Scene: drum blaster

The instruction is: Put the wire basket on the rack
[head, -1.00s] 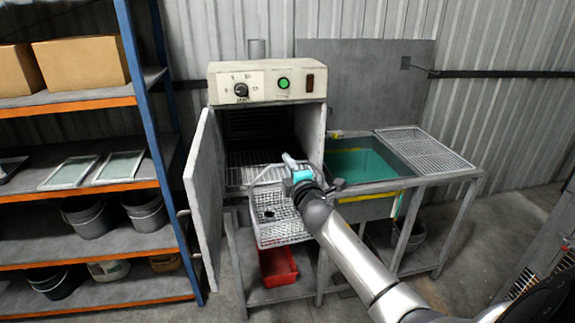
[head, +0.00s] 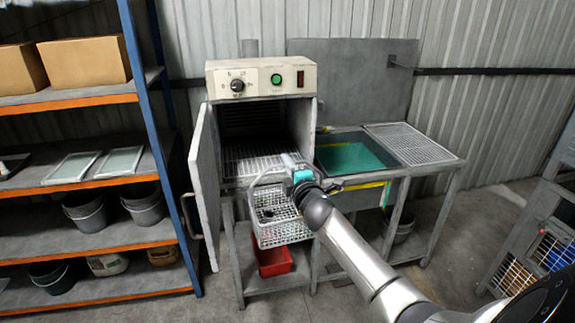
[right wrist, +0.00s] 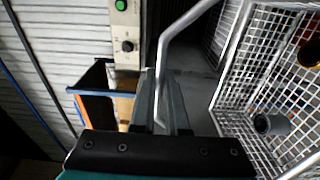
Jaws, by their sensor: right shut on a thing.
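The wire basket (head: 283,231) hangs in front of the open cabinet in the head view. It also fills the right side of the right wrist view (right wrist: 285,75), with a grey part (right wrist: 270,124) and an orange ring-like part (right wrist: 311,52) inside. My right gripper (head: 292,170) is shut on the basket's handle; in the wrist view its fingers (right wrist: 163,100) close around the handle bar. One wire rack (head: 245,165) lies inside the cabinet, partly hidden behind the basket. Another flat wire rack (head: 410,143) lies beside the tank. My left gripper is not in view.
The cabinet door (head: 205,185) stands open at the left of the opening. A tank of green liquid (head: 352,154) is at the right. A red bin (head: 273,260) sits below the basket. Shelving (head: 100,255) stands at the left and a mesh cage (head: 540,245) at the right.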

